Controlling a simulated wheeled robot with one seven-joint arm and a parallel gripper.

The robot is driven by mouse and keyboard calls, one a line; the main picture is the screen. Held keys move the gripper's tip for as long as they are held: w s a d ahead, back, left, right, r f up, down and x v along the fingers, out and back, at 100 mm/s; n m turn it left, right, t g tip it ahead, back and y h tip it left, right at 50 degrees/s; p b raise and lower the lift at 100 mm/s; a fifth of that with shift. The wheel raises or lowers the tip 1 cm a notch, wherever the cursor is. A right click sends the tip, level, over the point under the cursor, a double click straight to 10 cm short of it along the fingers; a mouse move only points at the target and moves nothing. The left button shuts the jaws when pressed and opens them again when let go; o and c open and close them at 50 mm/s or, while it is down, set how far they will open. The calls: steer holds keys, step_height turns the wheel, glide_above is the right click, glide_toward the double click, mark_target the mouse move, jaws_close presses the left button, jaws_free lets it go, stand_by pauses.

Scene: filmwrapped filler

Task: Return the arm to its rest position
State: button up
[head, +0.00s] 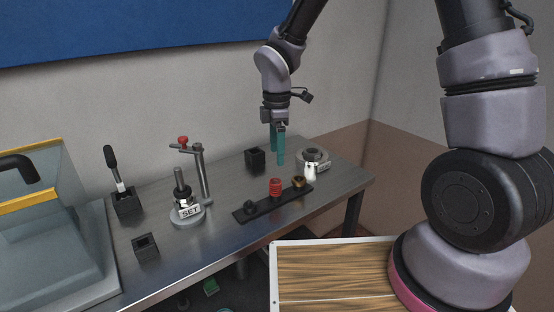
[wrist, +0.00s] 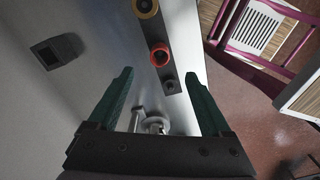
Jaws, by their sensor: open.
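My gripper (head: 278,146) points down above the back right of the metal bench (head: 215,240), in front of a small black block with a square opening (head: 255,158). Its two teal fingers are apart with nothing held between them. In the wrist view my gripper (wrist: 160,95) shows its open fingers above the bench, with the black strip of parts to the upper middle. My arm reaches down from the top of the head view.
A black strip (head: 262,208) carries a red part (head: 276,187) and a brass part (head: 299,182). A grey ring-shaped fixture (head: 312,158) and a white piece (head: 310,172) stand right. A post stand marked SET (head: 188,212) and a clear-walled box (head: 60,240) stand left.

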steer(key=shift+r, duration=0.15)
steer(key=d+r+m+t, duration=0.3)
steer(key=d+r+m, duration=0.8)
steer(key=r, duration=0.4)
steer(key=s+d+r+m+t+y, duration=0.2)
steer(key=s+d+r+m+t, duration=0.2)
steer(key=s+d+r+m, duration=0.7)
steer(key=shift+s+d+r+m, duration=0.2)
steer(key=shift+s+m, duration=0.45)
steer(key=shift+m, duration=0.65)
